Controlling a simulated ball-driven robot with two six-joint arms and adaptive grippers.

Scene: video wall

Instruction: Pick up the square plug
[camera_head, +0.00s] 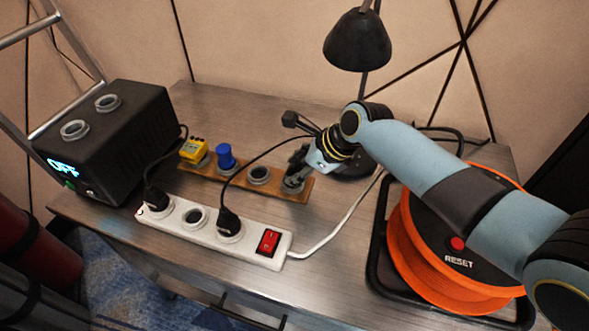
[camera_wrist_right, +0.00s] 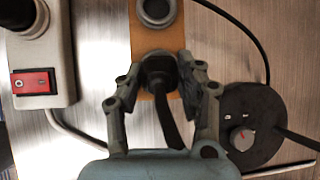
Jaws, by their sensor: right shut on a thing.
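My right gripper (camera_head: 298,168) is shut on a black plug at the right end of the wooden socket board (camera_head: 274,191). The wrist view shows the gripper fingers (camera_wrist_right: 160,78) on either side of this black plug (camera_wrist_right: 158,66), with a thick dark cord running from it towards the palm. The plug is over the end socket; I cannot tell whether it is seated or lifted. A yellow blocky plug (camera_head: 194,150) and a blue plug (camera_head: 225,157) stand in the board's left sockets. The socket beside the gripper (camera_wrist_right: 157,10) is empty. My left gripper is out of view.
A white power strip (camera_head: 185,230) with two black plugs and a red switch (camera_head: 268,241) lies in front. A black power box (camera_head: 130,130) stands left, an orange cable reel (camera_head: 410,260) right. A black lamp (camera_head: 357,42) hangs behind my arm. Cords cross the table.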

